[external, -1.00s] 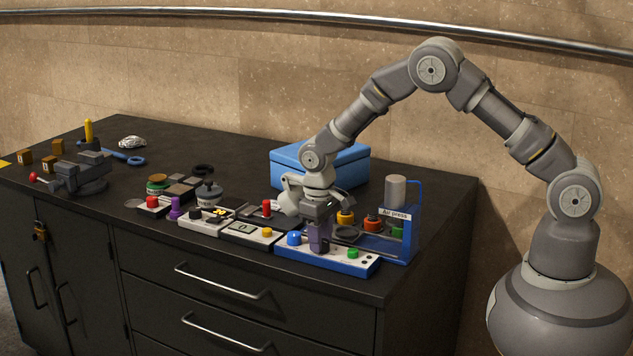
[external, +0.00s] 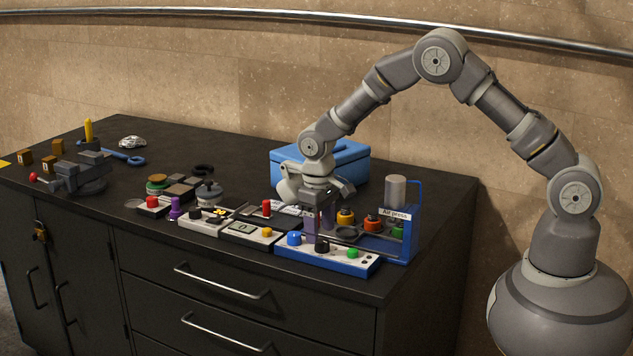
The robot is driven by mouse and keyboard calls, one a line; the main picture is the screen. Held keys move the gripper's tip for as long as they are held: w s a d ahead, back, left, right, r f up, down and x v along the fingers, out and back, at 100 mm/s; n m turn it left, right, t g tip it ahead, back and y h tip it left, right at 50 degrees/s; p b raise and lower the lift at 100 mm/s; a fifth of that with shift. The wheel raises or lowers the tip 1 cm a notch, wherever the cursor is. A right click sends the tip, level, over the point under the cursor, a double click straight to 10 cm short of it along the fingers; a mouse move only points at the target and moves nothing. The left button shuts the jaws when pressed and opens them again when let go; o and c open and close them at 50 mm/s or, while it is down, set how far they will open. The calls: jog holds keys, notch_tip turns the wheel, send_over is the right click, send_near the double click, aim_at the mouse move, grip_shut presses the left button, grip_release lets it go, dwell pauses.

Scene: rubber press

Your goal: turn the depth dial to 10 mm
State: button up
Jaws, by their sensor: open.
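A blue and white control panel (external: 335,262) lies at the front right of the bench, before the air press (external: 396,193). A black knob (external: 321,245), which may be the depth dial, sits in its middle, between a blue knob (external: 294,239) and a green button (external: 352,253). Its scale and setting are too small to read. My gripper (external: 319,223) is open and empty, pointing down, with its fingers above and slightly behind the black knob and apart from it.
Left of the panel is a unit with a small display (external: 245,228) and a yellow knob. Orange and red-topped containers (external: 372,223) stand close behind at the right. A blue box (external: 345,160) stands behind my gripper. A vise (external: 82,174) is far left.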

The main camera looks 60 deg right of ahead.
notch_tip(320, 180, up, 5)
jog(key=shift+a+p, duration=0.15)
jog(key=shift+p, duration=0.25)
